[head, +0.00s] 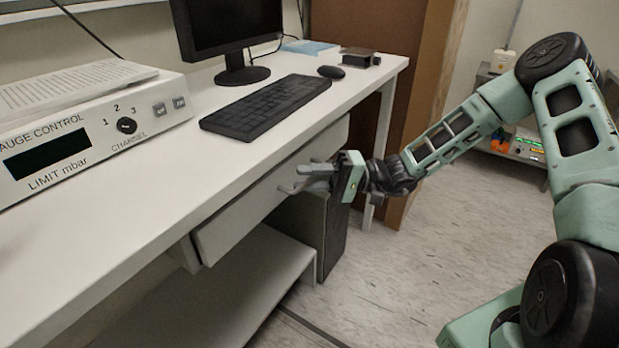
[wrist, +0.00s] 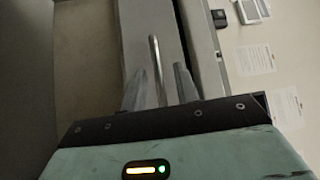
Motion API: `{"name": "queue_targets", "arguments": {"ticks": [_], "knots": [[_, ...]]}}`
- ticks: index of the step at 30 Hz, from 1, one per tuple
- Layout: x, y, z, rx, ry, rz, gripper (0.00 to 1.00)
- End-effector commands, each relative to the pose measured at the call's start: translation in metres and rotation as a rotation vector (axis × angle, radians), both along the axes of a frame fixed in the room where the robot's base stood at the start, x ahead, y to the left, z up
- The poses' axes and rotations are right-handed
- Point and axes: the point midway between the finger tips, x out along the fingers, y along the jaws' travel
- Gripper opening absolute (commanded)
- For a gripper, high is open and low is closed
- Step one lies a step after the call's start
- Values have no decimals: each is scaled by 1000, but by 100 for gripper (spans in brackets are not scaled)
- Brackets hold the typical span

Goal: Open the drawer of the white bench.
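The white bench (head: 130,200) runs along the left of the head view. Its drawer (head: 240,212) is a long white front under the bench top and looks shut. A thin metal bar handle (head: 287,188) stands out from the drawer front. My gripper (head: 308,175) is at the handle, its fingers pointing at the drawer. In the wrist view, the handle (wrist: 156,68) rises between my two grey fingertips (wrist: 160,85), with gaps on both sides. The gripper looks open around the handle. The drawer front (wrist: 138,25) also shows there.
A keyboard (head: 265,105), mouse (head: 331,72), monitor (head: 212,25) and gauge control box (head: 85,135) stand on the bench. A dark computer case (head: 330,235) stands under the drawer's far end. A brown cabinet (head: 420,110) is behind. The floor (head: 400,285) before the bench is clear.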

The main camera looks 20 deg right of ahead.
Motion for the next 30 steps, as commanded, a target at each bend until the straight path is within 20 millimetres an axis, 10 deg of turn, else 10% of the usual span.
{"name": "queue_targets", "arguments": {"ticks": [5,8,20,30], "knots": [[0,0,0,0,0,0,28],[0,0,0,0,0,0,0],[-13,-10,2,0,1,-2,0],[-85,-63,5,3,6,-6,0]]}}
